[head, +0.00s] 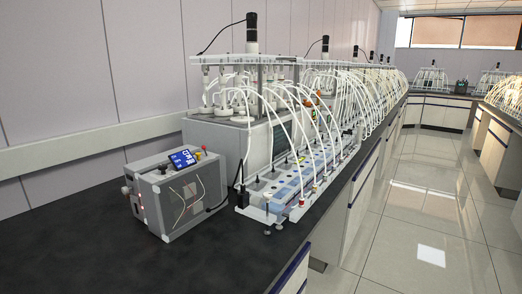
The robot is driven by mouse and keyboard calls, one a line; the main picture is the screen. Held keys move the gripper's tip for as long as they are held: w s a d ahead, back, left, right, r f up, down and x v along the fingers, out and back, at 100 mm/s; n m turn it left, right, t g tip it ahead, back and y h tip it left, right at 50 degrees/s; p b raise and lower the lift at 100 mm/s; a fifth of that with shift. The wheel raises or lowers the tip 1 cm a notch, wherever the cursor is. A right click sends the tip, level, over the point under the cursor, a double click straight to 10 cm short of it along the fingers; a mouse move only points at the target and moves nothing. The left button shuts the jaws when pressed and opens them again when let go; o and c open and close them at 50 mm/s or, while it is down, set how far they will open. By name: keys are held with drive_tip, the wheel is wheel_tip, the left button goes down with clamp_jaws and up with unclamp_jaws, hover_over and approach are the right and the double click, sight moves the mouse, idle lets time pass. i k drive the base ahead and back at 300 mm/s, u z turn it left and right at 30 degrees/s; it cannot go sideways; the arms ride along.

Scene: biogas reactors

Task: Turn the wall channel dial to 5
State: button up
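No channel dial can be made out on the plain grey wall panels (90,70) at the left. A grey box-shaped instrument (185,200) stands on the dark bench. My gripper is not in this view.
A long dark bench (90,245) runs along the wall, with its near left part clear. Reactor units with white tubes (265,105) and a white multi-channel rack (285,190) fill its right side. The tiled floor aisle (430,200) is open; another bench stands far right.

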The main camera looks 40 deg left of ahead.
sight(161, 167)
drive_tip(key=i, duration=1.3)
drive_tip(key=u, duration=3.15)
